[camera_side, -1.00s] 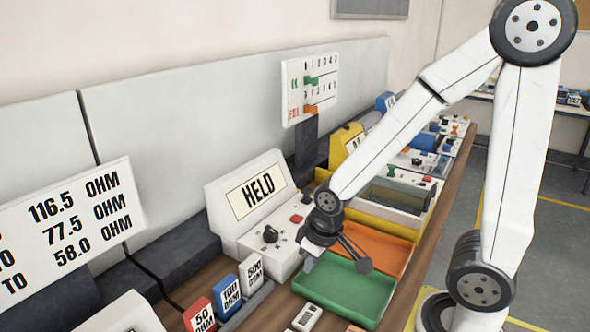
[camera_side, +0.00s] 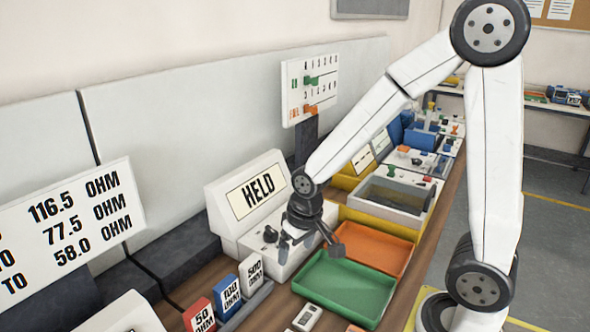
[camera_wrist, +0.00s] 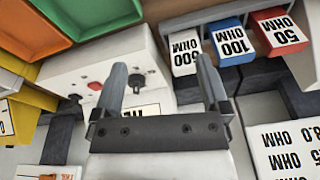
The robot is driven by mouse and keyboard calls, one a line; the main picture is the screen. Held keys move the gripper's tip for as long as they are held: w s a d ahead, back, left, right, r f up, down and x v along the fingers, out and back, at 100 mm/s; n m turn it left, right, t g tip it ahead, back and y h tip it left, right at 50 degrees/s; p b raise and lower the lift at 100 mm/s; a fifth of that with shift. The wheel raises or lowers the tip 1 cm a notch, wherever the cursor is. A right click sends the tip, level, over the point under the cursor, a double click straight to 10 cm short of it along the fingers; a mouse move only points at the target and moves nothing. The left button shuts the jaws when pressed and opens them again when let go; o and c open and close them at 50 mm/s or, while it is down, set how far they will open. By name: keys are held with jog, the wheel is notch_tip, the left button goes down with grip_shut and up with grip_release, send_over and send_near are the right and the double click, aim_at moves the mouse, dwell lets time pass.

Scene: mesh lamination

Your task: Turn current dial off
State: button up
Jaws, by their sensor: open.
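A white instrument box (camera_side: 225,212) has a display reading "HELD". On its sloped panel is a black dial (camera_side: 270,234), which also shows in the wrist view (camera_wrist: 137,82); no marking that names it is readable. My gripper (camera_side: 309,248) is open and empty above the panel, to the right of the dial in the side view. In the wrist view my gripper (camera_wrist: 161,72) has its fingers apart, with the dial appearing between them nearer the left finger. The fingers look apart from the dial. A red button (camera_wrist: 95,86) sits beside the dial.
A green tray (camera_side: 345,290) and an orange tray (camera_side: 375,248) lie right of the box. Blocks marked 50, 100 (camera_side: 226,295) and 500 ohm stand in front of it. A white sign (camera_side: 75,225) stands at the left. A switch board (camera_side: 310,88) stands behind.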

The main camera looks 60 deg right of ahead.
jog(key=w+d+m+g, duration=0.1)
jog(key=w+d+m, duration=0.3)
jog(key=w, duration=0.4)
jog(key=m+g, duration=0.1)
jog(key=m, duration=0.3)
send_over(270, 228)
jog(key=shift+s+a+f, duration=0.3)
jog(key=shift+s+a, duration=0.1)
jog(key=shift+s, duration=0.05)
jog(key=shift+w+d+m, duration=0.35)
jog(key=shift+m, duration=0.05)
jog(key=shift+f, duration=0.15)
jog(key=shift+f, duration=3.8)
jog(key=shift+c, duration=0.2)
jog(key=c, duration=1.2)
jog(key=shift+c, duration=0.2)
